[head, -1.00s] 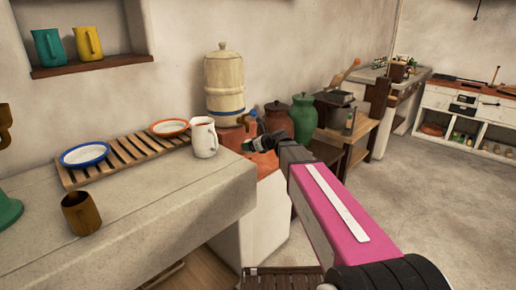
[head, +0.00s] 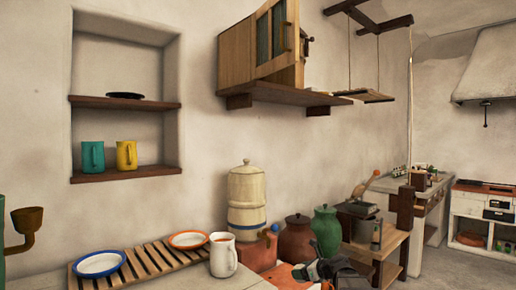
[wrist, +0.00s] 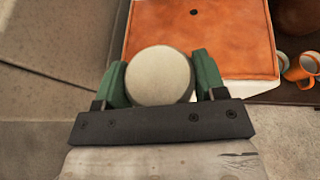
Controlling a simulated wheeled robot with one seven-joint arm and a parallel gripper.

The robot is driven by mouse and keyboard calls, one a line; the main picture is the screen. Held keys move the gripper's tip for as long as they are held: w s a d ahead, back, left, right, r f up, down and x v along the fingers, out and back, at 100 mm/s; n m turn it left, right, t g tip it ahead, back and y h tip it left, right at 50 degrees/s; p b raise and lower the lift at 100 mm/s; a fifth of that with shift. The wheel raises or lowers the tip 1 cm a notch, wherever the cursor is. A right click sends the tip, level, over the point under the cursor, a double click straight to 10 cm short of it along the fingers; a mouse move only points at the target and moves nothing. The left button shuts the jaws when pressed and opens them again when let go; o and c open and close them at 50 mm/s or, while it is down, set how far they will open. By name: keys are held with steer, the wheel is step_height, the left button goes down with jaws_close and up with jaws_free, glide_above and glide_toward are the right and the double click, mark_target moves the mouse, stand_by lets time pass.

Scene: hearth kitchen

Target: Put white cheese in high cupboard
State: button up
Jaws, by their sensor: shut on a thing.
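My gripper (wrist: 160,85) is shut on a round, whitish thing (wrist: 160,75), which appears to be the white cheese, held between its two green fingers in the wrist view. In the head view my gripper (head: 312,272) is low at the bottom edge, beside the orange-topped block, and the cheese cannot be made out there. The high cupboard (head: 237,55) is a wooden box on the wall above and to the left of my gripper. It has a slatted front with a handle; I cannot tell how far its door stands open. Its inside is hidden.
A dark wooden shelf (head: 290,95) runs under the cupboard. Below stand a cream water crock (head: 247,200), a brown jar (head: 297,238), a green jar (head: 326,230) and a white jug (head: 223,255). A hanging board (head: 365,96) is right of the cupboard.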

steer(key=w+d+r, duration=0.2)
steer(key=d+r, duration=0.6)
steer(key=w+a+r, duration=0.1)
steer(key=w+r, duration=0.4)
steer(key=r, duration=0.5)
steer(key=w+r, duration=0.5)
steer(key=r, duration=0.5)
steer(key=w+a+r, duration=0.1)
steer(key=w+r, duration=0.5)
steer(key=r, duration=0.4)
steer(key=a+r, duration=0.3)
steer(key=r, duration=1.4)
steer(key=s+a+r, duration=0.1)
steer(key=a+r, duration=0.1)
steer(key=r, duration=1.5)
steer(key=a+r, duration=0.3)
steer(key=r, duration=1.4)
steer(key=w+a, duration=0.4)
steer(key=w+a+f, duration=0.1)
steer(key=w+a, duration=0.8)
steer(key=shift+w+a+f, duration=0.25)
steer(key=shift+w+f, duration=0.05)
step_height(320, 180, down, 5)
steer(key=shift+a+f, duration=0.1)
steer(key=shift+w+a+f, duration=0.1)
steer(key=shift+w, duration=0.05)
